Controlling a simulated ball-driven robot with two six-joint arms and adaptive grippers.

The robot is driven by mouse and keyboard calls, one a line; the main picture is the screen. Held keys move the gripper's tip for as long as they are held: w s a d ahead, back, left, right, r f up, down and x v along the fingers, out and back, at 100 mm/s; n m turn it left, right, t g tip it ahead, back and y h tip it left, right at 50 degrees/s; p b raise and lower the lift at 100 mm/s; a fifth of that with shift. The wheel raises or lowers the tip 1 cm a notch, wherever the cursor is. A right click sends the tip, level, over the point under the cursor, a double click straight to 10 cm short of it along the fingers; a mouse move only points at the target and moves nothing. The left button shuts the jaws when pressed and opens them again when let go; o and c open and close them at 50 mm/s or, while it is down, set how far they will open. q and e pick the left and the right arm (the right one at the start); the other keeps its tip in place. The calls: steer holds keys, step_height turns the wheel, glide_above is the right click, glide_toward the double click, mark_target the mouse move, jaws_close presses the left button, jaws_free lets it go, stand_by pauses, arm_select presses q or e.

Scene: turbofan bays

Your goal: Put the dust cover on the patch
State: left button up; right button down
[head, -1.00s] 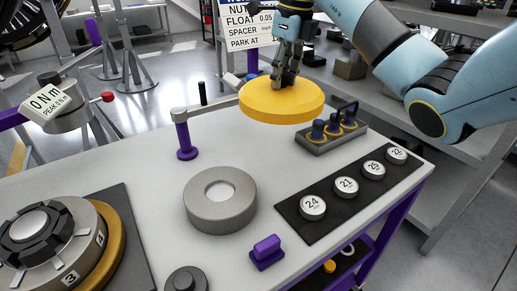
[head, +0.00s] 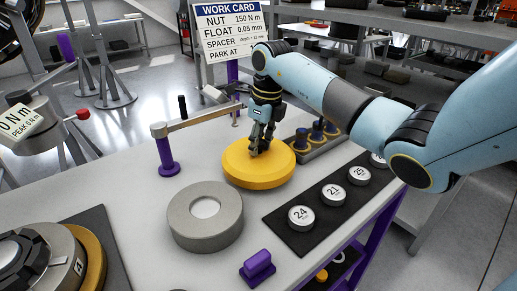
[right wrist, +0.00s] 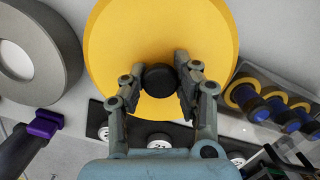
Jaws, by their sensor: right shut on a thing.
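The dust cover is a thick yellow disc (head: 240,172) with a black knob (right wrist: 160,76) on top. In the head view it is low over the far part of the grey table, between the grey ring and the socketed block. I cannot tell whether its underside touches the table. My right gripper (head: 260,150) points down at its middle. In the right wrist view the fingers (right wrist: 161,78) are shut on the knob from both sides. I cannot make out a patch; the disc hides the surface below it. My left gripper is not in view.
A grey ring (head: 182,222) stands close at the disc's left. A purple post (head: 168,165) carries a bar (head: 203,117) reaching behind the disc. A block with blue pegs (head: 318,143) is at its right, a black strip with numbered discs (head: 301,217) in front. A purple handle (head: 257,265) stands nearer.

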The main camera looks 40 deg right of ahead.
mark_target(265, 154)
step_height(265, 154, down, 2)
steer(key=shift+f, duration=0.1)
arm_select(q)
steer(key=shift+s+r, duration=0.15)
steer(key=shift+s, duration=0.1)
arm_select(e)
steer(key=shift+f, duration=0.1)
steer(key=shift+f, duration=0.1)
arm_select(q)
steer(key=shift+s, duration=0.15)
arm_select(e)
steer(key=c, duration=1)
jaws_free()
steer(key=shift+r, duration=0.3)
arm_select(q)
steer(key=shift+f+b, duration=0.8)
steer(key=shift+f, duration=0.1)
arm_select(e)
steer(key=r, duration=0.3)
steer(key=s+r, duration=0.1)
steer(key=r, duration=0.7)
steer(key=shift+s+d+r, duration=0.2)
steer(key=shift+s+r, duration=0.05)
steer(key=shift+s, duration=0.15)
